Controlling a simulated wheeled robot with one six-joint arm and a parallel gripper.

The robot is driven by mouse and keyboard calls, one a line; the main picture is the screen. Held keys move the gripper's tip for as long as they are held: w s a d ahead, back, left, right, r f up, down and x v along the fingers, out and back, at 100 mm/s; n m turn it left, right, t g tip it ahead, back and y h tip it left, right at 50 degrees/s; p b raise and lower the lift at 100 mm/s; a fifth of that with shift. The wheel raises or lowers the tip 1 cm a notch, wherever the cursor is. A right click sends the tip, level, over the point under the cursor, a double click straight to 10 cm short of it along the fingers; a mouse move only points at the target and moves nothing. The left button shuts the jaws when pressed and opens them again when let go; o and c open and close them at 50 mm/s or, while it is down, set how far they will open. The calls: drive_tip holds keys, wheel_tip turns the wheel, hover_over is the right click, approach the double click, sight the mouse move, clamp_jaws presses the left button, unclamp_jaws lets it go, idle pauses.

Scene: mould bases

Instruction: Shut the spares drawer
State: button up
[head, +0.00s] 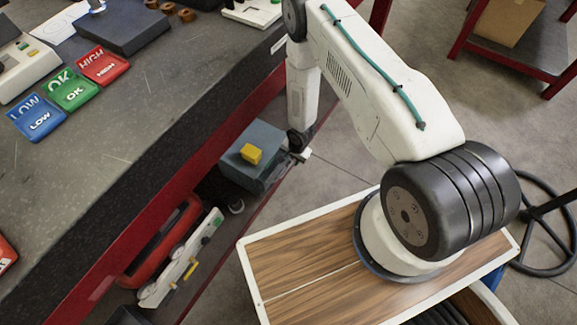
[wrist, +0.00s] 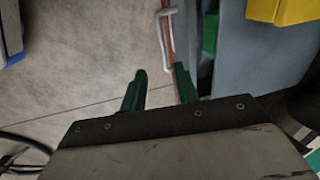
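A blue-grey drawer unit (head: 258,140) sits below the bench's right edge, with a yellow block (head: 251,154) at its top. In the wrist view its blue-grey side (wrist: 265,60) fills the right, with yellow (wrist: 285,10) and green (wrist: 210,32) parts. A pale bent handle (wrist: 166,40) stands out from a thin reddish front edge. My gripper (wrist: 158,88) has its two green fingers apart with nothing between the tips. The handle lies just beyond the fingertips, nearer the right finger. I cannot tell whether that finger touches it. My arm partly hides this spot in the head view.
The dark bench top (head: 150,110) holds blue, green and red label tiles (head: 70,90). Below its edge lie a red loop-shaped thing (head: 165,240) and a white tool (head: 182,262). A red-framed cart with a cardboard box (head: 505,20) stands back right. Bare floor (head: 345,140) lies right of the drawer.

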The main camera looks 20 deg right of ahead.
sight(288, 168)
drive_tip(key=f, duration=0.2)
drive_tip(key=w+f, duration=0.1)
drive_tip(key=f, duration=0.2)
drive_tip(key=a+f, duration=0.1)
drive_tip(key=f, duration=0.1)
drive_tip(key=shift+w+f, duration=0.25)
drive_tip(key=shift+f, duration=0.05)
clamp_jaws()
drive_tip(key=shift+w, duration=0.1)
